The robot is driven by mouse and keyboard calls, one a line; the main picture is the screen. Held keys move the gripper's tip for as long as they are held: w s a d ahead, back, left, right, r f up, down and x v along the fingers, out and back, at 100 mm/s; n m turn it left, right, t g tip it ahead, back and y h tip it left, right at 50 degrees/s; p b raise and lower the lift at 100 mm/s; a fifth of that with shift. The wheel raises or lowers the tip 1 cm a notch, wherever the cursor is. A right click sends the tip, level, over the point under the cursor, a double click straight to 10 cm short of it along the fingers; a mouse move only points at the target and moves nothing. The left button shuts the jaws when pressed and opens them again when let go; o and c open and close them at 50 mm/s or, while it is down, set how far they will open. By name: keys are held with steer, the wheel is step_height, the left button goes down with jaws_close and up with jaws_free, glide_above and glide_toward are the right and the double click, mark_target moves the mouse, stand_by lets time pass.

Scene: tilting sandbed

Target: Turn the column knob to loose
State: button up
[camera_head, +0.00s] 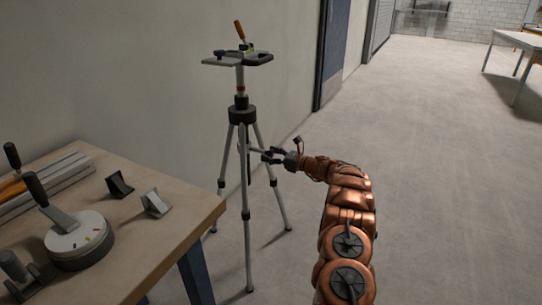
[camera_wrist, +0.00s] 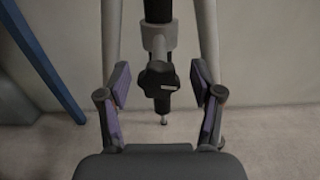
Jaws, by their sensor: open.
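A grey tripod (camera_head: 242,112) stands upright on the floor beside the workbench, with a tilting head (camera_head: 238,60) and an orange-handled lever on top. In the wrist view, a dark lobed knob (camera_wrist: 159,79) sits on the tripod's column (camera_wrist: 158,38), just below a grey collar. A small pale mark shows on the knob's right side. My gripper (camera_head: 268,155) is at the tripod's right side, at mid height. In the wrist view my gripper (camera_wrist: 161,85) is open, one finger on each side of the knob, and neither finger visibly touches it. The knob's setting cannot be read.
A wooden workbench (camera_head: 180,225) at the lower left holds a round dial device (camera_head: 80,243), small grey brackets and a metal rail. A wall is close behind the tripod. The floor (camera_head: 430,170) to the right is clear, with a white table (camera_head: 520,40) far off.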

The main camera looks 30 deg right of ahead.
steer(key=c, duration=1.1)
steer(key=shift+c, duration=0.2)
steer(key=shift+n, duration=0.3)
steer(key=n+b, duration=0.2)
steer(key=n, duration=0.1)
steer(key=shift+f, duration=0.15)
steer(key=n+b, duration=0.5)
steer(key=n, duration=0.1)
steer(key=shift+n, duration=0.4)
steer(key=n+b, duration=0.5)
steer(key=shift+w+d+b, duration=0.1)
steer(key=shift+b, duration=0.3)
steer(key=shift+r+n+b, duration=0.15)
steer(key=shift+n+b, duration=0.75)
steer(key=shift+n, duration=0.25)
steer(key=shift+r+n+b, duration=0.1)
steer(key=shift+n+b, duration=0.8)
steer(key=shift+n, duration=0.25)
